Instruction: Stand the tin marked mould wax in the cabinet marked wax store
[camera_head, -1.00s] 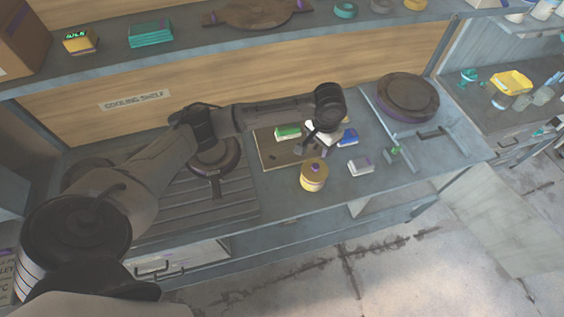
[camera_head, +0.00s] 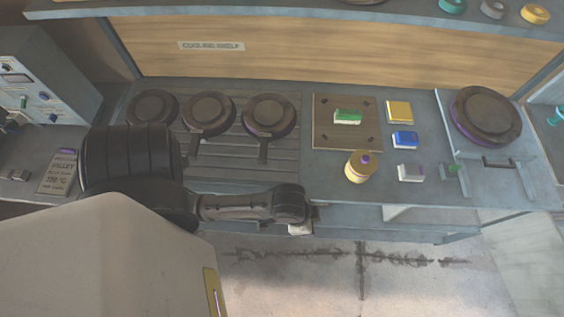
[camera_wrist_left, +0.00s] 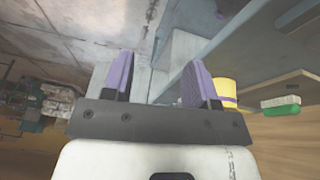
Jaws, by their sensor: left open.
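A round yellow tin (camera_head: 359,168) with a purple knob stands on the bench near its front edge, below the wooden board. It also shows in the left wrist view (camera_wrist_left: 225,90), partly behind a finger. I cannot read any marking on it. No cabinet marked wax store can be made out. My left gripper (camera_head: 308,222) hangs at the bench's front edge, left of and below the yellow tin in the head view. In the left wrist view its two purple fingers (camera_wrist_left: 160,78) are apart with nothing held between them. My right gripper is not in view.
The wooden board (camera_head: 326,136) carries a green block (camera_head: 348,117). Yellow (camera_head: 399,112), blue (camera_head: 405,139) and grey (camera_head: 411,173) blocks lie to its right. Round dark plates (camera_head: 268,115) with handles sit left. A plate press (camera_head: 485,115) stands right. Open floor lies in front.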

